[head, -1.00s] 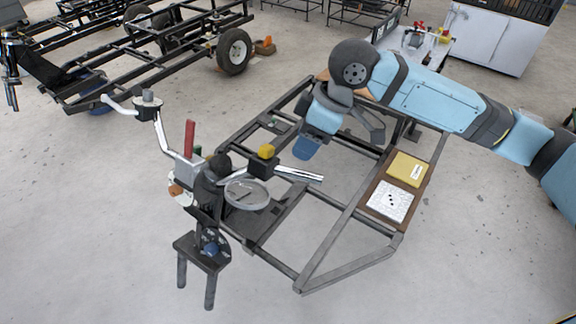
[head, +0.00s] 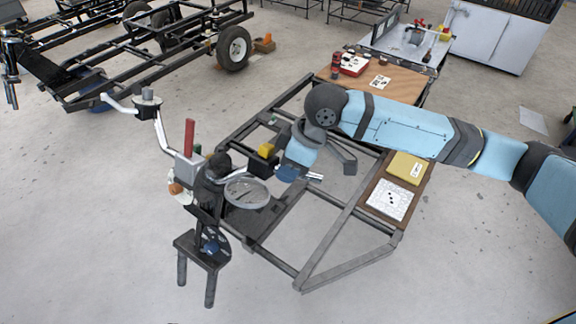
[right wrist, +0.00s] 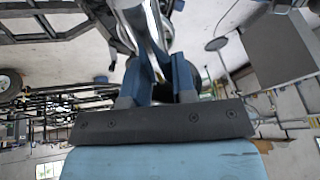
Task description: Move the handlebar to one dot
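A white card with several black dots (head: 390,199) lies on the brown board. My left gripper is out of view.
A dark metal frame (head: 340,235) surrounds open floor.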

